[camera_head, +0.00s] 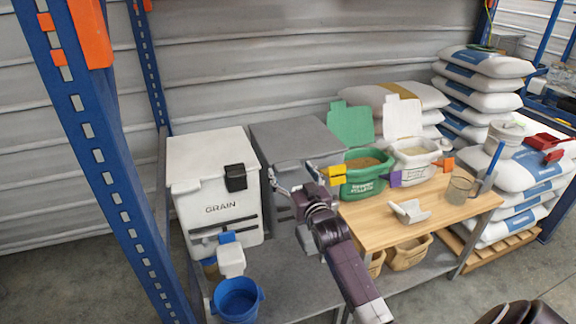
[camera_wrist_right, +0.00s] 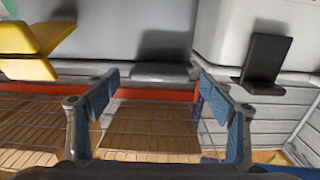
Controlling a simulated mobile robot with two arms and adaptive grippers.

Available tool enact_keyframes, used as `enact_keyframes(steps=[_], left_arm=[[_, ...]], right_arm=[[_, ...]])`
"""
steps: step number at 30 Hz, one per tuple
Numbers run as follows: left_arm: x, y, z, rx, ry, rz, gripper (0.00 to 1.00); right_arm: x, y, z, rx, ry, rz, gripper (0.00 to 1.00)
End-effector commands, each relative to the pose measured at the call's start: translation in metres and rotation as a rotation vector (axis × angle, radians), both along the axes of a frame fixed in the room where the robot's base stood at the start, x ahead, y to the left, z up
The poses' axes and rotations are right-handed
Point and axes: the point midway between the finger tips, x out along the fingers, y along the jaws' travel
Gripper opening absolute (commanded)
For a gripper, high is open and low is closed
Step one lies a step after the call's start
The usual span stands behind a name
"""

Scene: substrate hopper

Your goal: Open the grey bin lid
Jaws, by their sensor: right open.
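The grey bin (camera_head: 272,150) stands between the white GRAIN bin and the green tub. Its lid (camera_head: 295,135) lies flat and shut on top. My right gripper (camera_head: 292,178) is at the bin's upper front, fingers spread, and hides part of the front. In the right wrist view, the open blue-padded fingers (camera_wrist_right: 160,88) stand either side of a grey front tab (camera_wrist_right: 160,73) on the bin, with no visible contact. The gripper is empty. My left gripper is not in view.
The white GRAIN bin (camera_head: 213,190) with a black latch (camera_head: 236,177) is close on the left. A green tub (camera_head: 366,181) with yellow tabs and a white tub (camera_head: 414,160) stand on the wooden board (camera_head: 385,227) at right. A blue bucket (camera_head: 237,301) is at the front.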

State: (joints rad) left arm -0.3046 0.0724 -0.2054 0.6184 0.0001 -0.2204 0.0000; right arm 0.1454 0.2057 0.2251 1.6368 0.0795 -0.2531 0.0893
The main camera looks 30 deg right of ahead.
Motion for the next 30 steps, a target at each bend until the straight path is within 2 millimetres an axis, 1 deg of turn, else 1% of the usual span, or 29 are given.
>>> enact_keyframes(steps=[1, 3, 7, 11, 18, 30], left_arm=[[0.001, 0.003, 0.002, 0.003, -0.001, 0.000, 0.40], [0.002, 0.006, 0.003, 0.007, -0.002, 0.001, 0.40], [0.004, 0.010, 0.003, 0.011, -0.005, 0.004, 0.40], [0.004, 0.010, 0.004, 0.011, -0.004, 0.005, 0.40], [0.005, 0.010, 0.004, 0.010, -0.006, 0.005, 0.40], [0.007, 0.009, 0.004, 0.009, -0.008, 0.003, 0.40]], right_arm=[[0.007, -0.002, 0.002, -0.001, -0.002, -0.001, 0.75], [0.015, -0.004, 0.001, -0.001, -0.001, -0.001, 0.75], [0.025, -0.006, 0.000, -0.001, 0.000, 0.000, 0.75], [0.029, -0.007, 0.000, -0.001, 0.000, 0.000, 0.75], [0.029, -0.007, 0.000, -0.001, 0.000, 0.000, 0.74], [0.029, -0.007, 0.000, -0.001, -0.001, 0.000, 0.30]])
